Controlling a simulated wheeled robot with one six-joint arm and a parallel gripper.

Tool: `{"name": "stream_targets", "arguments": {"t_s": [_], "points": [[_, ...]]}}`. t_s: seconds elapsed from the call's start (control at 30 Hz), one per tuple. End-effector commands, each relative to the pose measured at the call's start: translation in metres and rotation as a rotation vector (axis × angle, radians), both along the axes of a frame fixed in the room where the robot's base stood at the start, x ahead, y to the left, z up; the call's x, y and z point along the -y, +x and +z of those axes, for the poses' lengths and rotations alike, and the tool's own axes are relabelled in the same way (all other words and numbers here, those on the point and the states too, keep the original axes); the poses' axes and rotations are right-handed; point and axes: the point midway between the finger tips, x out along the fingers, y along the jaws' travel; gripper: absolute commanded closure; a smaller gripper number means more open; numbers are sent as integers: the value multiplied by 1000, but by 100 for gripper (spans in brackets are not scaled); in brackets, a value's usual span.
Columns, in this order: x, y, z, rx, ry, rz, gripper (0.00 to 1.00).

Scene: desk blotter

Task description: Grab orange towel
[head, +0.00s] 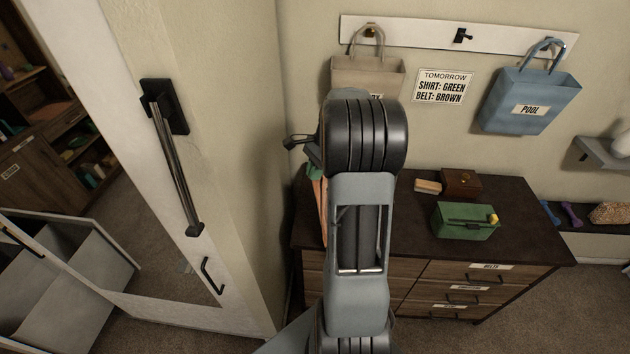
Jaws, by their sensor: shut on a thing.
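A narrow strip of orange cloth, the orange towel (319,208), shows just left of my arm, in front of the dresser's left end. Most of it is hidden behind the arm. A bit of green (314,172) shows right above the orange; I cannot tell what it belongs to. My gripper (301,141) is mostly hidden behind the arm's dark joint, with only a black part sticking out on the left. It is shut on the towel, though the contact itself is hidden.
A dark-topped dresser (540,247) carries a green box (465,222), a brown box (461,183) and a pale block (427,186). Above, a beige bag (362,75) and a blue bag (527,100) hang from a white rail (420,31). A white door (110,120) stands left.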

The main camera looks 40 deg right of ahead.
Motion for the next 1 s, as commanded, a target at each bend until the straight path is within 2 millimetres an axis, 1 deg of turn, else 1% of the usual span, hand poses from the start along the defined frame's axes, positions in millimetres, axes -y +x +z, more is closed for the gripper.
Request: {"name": "stream_targets", "arguments": {"t_s": [0.07, 0.3, 0.4, 0.57, 0.63, 0.9, 1.0], "points": [[0, 1, 11, 3, -2, 1, 100], [0, 1, 63, 5, -4, 0, 100], [0, 1, 78, 3, -1, 0, 100], [0, 0, 92, 2, -1, 0, 100], [0, 1, 101, 3, -2, 1, 100], [0, 1, 158, 4, -2, 1, 100], [0, 1, 171, 2, -1, 0, 100]]}}
